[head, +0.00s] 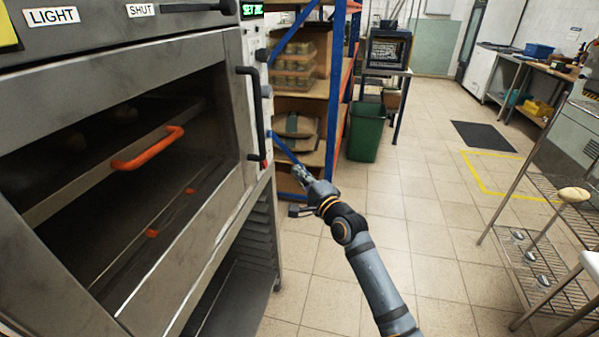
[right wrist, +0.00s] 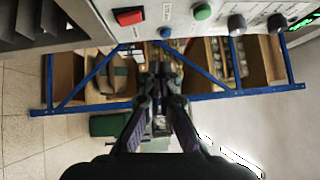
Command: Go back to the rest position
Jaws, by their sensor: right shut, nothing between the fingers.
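My right gripper (head: 300,172) reaches forward from the lower right in the head view. It is shut and empty, just right of the oven's front edge and below the black door handle (head: 254,112), apart from it. In the right wrist view its two fingers (right wrist: 164,72) come together in the middle, with nothing between them. The oven (head: 120,35) fills the left side of the head view, its glass front showing a dark inside with an orange handle (head: 148,148). My left gripper is not in view.
A blue-framed shelf (head: 335,90) with boxes stands behind the oven, beside a green bin (head: 367,131). A wire rack (head: 545,165) with a bread roll (head: 574,195) is at the right. The tiled floor (head: 420,200) between is clear. The right wrist view shows a red button (right wrist: 129,16).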

